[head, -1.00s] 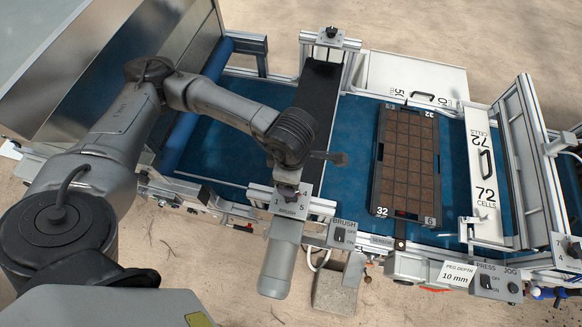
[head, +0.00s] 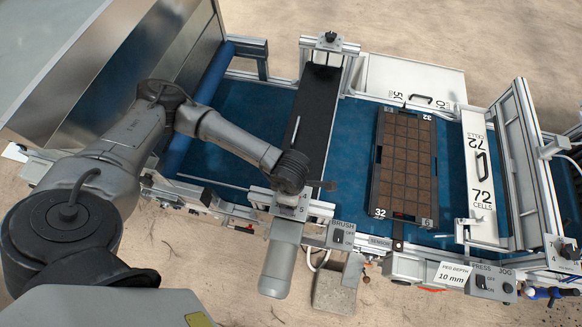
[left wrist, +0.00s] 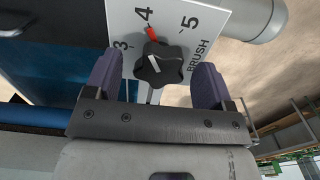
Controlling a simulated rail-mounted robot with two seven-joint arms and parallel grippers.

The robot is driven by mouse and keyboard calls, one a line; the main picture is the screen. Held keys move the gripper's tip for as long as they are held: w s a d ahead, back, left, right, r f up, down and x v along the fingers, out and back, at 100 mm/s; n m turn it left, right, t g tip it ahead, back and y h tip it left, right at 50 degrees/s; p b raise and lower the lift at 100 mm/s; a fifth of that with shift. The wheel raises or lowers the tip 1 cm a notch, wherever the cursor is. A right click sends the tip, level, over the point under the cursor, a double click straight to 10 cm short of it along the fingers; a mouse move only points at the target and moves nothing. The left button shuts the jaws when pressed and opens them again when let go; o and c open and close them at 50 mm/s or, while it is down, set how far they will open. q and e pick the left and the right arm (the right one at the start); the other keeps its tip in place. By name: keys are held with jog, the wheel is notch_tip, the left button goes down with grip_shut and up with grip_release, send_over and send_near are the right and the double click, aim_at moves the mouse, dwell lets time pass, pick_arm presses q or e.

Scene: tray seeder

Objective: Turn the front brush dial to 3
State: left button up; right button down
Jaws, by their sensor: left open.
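The front brush dial (left wrist: 158,65) is a black lobed knob on a white plate (left wrist: 185,18) lettered BRUSH, with 3, 4 and 5 readable. Its red pointer lies close to the 4. My left gripper (left wrist: 156,78) is open, with one purple-grey finger on each side of the knob. The fingers look apart from the knob, and I cannot tell their height over it. In the head view my left gripper (head: 283,196) hangs over the front end of the brush beam, covering the dial and much of its plate (head: 302,211). My right gripper is not in view.
A grey motor (head: 277,268) sticks out in front of the plate. A BRUSH switch box (head: 341,235) is just right of it. The black brush beam (head: 314,115) crosses the blue belt (head: 250,110). A brown-celled tray (head: 376,185) lies on the belt to the right.

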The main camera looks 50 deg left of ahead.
pick_arm(q)
jog(key=c, duration=0.9)
